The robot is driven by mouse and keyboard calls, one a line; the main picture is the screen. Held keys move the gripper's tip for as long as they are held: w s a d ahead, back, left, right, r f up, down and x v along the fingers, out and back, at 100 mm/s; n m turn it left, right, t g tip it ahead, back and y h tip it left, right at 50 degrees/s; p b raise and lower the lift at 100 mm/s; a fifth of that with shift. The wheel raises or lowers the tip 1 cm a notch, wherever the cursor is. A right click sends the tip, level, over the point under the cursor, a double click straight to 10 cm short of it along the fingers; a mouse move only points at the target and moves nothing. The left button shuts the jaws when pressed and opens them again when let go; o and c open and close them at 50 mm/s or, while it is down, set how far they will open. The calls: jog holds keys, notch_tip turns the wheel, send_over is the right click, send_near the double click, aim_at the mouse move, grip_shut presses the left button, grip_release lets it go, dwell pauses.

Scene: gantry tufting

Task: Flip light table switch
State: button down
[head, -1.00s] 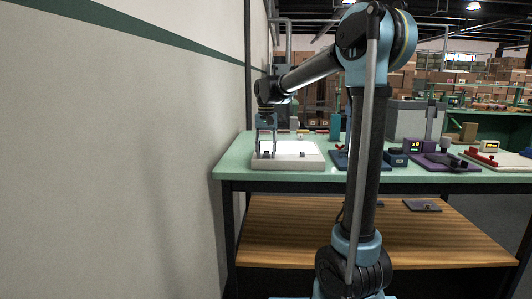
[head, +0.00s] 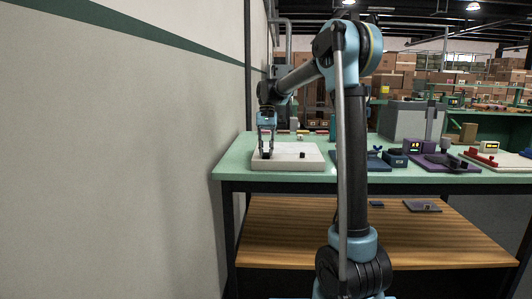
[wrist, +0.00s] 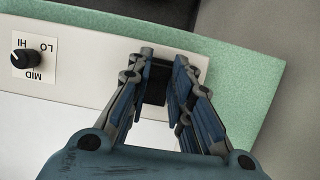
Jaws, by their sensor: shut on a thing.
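The light table (head: 300,164) is a low white box at the left end of the green bench. Its flat top panel (wrist: 50,145) looks dull white, not glowing. A black switch (wrist: 155,86) sits on its pale front strip. My gripper (head: 266,153) reaches down over the near left corner of the box. In the wrist view its two fingers (wrist: 163,60) stand on either side of the switch and are shut on it. The fingers hide part of the switch's sides, and its markings cannot be read.
A black knob (wrist: 24,59) marked HI, LO and MID is on the same strip. The green bench top (head: 235,158) carries a blue fixture (head: 365,160), purple device (head: 436,163) and grey box (head: 405,120) to the right. A wall (head: 120,160) stands close on the left.

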jog(key=shift+w, duration=0.1)
dwell(0.3)
jog(key=c, duration=1.4)
grip_release()
jog(key=shift+c, duration=0.2)
jog(key=shift+r, duration=0.1)
jog(key=v, duration=1.1)
jog(key=shift+w+r, duration=0.3)
jog(key=shift+w, duration=0.1)
